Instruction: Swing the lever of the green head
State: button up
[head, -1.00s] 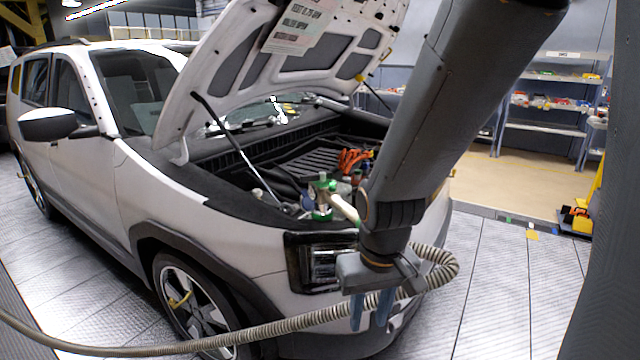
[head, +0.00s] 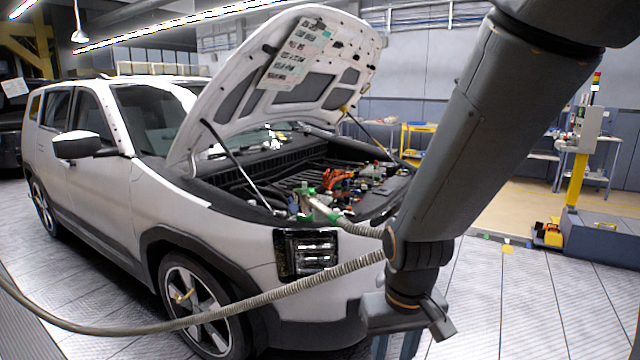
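The green head (head: 309,191) sits at the front corner of the open engine bay, with green parts and a pale grey body. A ribbed hose (head: 358,229) runs from it to the right, behind my arm. The lever is too small to tell apart from the pale parts of the head. My gripper (head: 396,347) hangs at the bottom edge, right of and below the head and well apart from it. Its two blue fingers stand apart with nothing seen between them. Their tips are cut off by the frame.
The white car (head: 195,215) has its hood (head: 290,75) propped up by struts. The hose's long grey stretch (head: 215,312) sags across the car's front wheel and bumper. Open floor (head: 490,300) lies at the right. A yellow post with a grey box (head: 590,130) stands behind.

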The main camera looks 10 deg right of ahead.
aim_at(305, 185)
jog(key=z, duration=0.5)
jog(key=i, duration=1.2)
jog(key=u, duration=0.3)
